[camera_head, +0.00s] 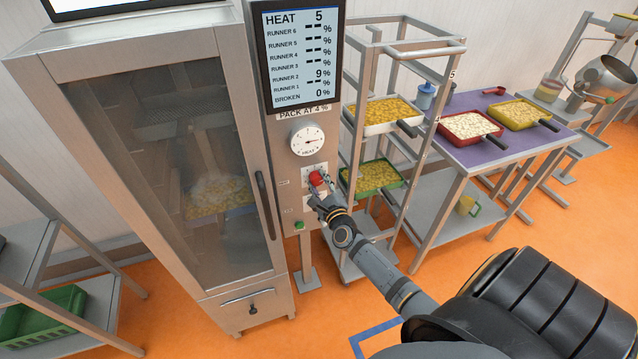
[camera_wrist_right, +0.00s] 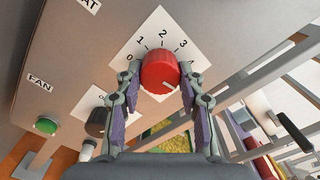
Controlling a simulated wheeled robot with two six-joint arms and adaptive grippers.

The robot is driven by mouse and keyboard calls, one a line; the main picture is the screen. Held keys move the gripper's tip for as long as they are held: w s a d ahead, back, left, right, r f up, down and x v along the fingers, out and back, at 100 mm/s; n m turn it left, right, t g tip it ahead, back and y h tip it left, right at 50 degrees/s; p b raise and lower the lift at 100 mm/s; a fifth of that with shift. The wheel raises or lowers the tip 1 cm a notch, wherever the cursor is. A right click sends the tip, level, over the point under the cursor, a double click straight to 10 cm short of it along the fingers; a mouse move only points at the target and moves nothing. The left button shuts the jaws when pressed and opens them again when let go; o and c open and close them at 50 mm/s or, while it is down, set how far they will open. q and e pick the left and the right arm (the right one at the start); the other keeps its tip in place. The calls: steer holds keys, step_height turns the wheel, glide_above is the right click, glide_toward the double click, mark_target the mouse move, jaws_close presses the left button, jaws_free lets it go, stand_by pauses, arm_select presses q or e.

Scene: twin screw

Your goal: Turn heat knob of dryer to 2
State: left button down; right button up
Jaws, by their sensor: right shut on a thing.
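The dryer (camera_head: 254,290) is a tall steel cabinet with a glass door, and its control panel is on its right side. The red heat knob (camera_head: 316,178) sits on that panel below a round gauge (camera_head: 308,140). In the right wrist view the red knob (camera_wrist_right: 158,72) stands on a white dial plate (camera_wrist_right: 172,32) marked 0, 1, 2 and 3. My right gripper (camera_head: 322,187) is shut on the knob, one finger on each side. I cannot tell which number the knob points at. My left gripper is out of view.
A screen (camera_head: 298,55) above reads HEAT 5. A dark knob (camera_wrist_right: 97,122) and a green button (camera_wrist_right: 46,125) marked FAN sit beside the red knob. A steel rack (camera_head: 352,135) with trays stands close right of the panel. A purple-topped table (camera_head: 490,150) is farther right.

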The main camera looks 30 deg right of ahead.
steer(key=shift+n, duration=0.3)
steer(key=n+p, duration=0.2)
steer(key=n, duration=0.3)
steer(key=shift+r, duration=0.1)
steer(key=n+p, duration=0.2)
steer(key=n, duration=0.5)
steer(key=shift+p, duration=0.3)
steer(key=n+p, duration=0.2)
steer(key=n, duration=0.4)
steer(key=shift+p, duration=0.3)
steer(key=n+p, duration=0.1)
steer(key=n, duration=0.4)
steer(key=shift+p, duration=0.35)
steer(key=o, duration=1.2)
